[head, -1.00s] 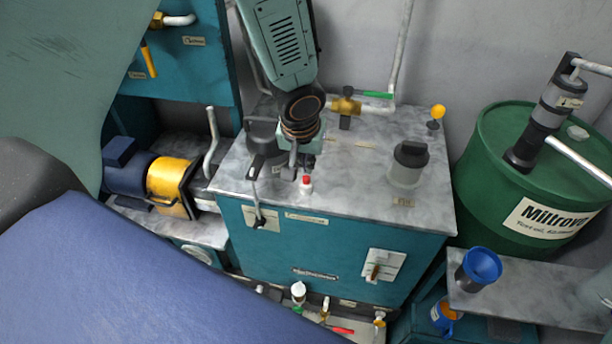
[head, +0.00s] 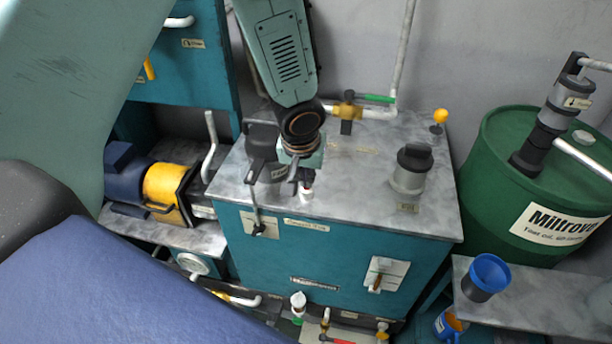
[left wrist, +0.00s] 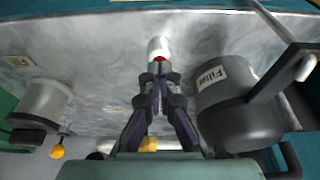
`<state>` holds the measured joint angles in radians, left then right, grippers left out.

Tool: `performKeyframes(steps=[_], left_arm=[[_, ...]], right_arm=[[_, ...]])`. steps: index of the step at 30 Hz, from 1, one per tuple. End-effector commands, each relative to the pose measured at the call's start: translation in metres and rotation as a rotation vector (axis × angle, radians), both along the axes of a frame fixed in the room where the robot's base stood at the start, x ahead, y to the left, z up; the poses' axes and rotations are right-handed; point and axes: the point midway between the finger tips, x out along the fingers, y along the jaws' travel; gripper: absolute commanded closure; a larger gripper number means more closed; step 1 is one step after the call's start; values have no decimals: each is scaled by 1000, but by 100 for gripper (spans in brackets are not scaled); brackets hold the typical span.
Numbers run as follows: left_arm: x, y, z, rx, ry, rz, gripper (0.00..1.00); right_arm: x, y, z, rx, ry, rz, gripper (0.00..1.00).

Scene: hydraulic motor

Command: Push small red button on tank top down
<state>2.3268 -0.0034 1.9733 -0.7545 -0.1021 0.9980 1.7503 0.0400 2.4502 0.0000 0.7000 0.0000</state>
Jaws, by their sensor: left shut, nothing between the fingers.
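The small button stands on the grey tank top (head: 350,190) near its front edge. Its white base (head: 306,195) shows in the head view, with the red top mostly hidden by my fingertips. In the left wrist view a sliver of red button (left wrist: 159,59) shows between the white base (left wrist: 158,45) and the fingers. My left gripper (head: 307,184) points down, shut and empty, with its tips right over the button; they also show in the left wrist view (left wrist: 158,70). I cannot tell whether they touch the red or how far it is pressed. My right gripper is out of view.
A dark filter (head: 266,165) stands close left of the gripper; its label reads in the wrist view (left wrist: 210,76). A black-capped cup (head: 411,170), a brass valve (head: 347,112) and a yellow knob (head: 440,116) are also on the tank top. A green drum (head: 500,180) stands right.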

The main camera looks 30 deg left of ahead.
Motion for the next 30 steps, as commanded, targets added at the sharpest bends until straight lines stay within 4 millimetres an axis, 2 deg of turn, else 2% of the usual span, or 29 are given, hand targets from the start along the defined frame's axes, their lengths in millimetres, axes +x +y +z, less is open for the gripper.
performKeyframes(steps=[1,4,17,23,30], left_arm=[[0,0,-7,-1,-1,0,100],[0,0,-10,-1,-1,1,100],[0,0,-7,0,0,1,100],[-4,-1,8,1,-2,2,100],[-13,-3,38,0,-4,2,100]], right_arm=[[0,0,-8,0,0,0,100],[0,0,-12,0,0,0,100],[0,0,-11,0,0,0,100],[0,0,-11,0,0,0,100],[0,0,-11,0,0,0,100]])
